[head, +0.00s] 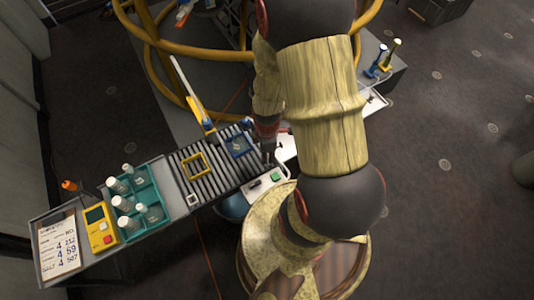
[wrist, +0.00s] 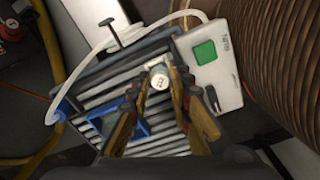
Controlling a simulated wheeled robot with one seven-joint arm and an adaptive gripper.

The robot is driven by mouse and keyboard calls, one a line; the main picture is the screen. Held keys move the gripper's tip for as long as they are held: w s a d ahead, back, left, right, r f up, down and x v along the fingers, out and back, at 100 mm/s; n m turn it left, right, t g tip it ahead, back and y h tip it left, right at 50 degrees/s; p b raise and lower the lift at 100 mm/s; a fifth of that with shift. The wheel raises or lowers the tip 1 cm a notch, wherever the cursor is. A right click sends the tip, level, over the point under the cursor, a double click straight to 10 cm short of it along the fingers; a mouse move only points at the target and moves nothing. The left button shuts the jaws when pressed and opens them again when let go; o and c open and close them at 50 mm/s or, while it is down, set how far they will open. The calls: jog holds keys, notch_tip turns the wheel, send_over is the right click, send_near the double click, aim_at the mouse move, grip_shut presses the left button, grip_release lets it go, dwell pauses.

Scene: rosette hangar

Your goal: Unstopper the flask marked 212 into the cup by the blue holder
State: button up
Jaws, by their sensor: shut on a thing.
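My gripper (wrist: 158,88) is shut on a small pale thing with a round white top (wrist: 159,76) and dark marks. I cannot tell whether it is a flask or only a stopper, and its marks are unreadable. It is held over the slatted rollers, beside the blue holder (wrist: 136,121). In the head view the blue holder (head: 240,145) lies on the rollers, just left of my gripper (head: 268,150). Several white-topped flasks (head: 126,204) stand in a teal rack (head: 157,217) at left; their numbers are not legible. I cannot make out a cup.
A yellow square frame (head: 194,165) lies on the roller bed (head: 178,171). A white device with a green button (head: 268,182) sits at its right. A yellow box (head: 100,227) and a number sheet (head: 59,246) are at far left. A white tube (wrist: 98,48) arches behind the rollers.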

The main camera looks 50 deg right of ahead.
jog(key=shift+f, duration=0.2)
jog(key=o, duration=0.9)
jog(key=o, duration=0.3)
jog(key=o, duration=0.3)
jog(key=shift+r+p, duration=2.75)
jog(key=shift+r, duration=0.3)
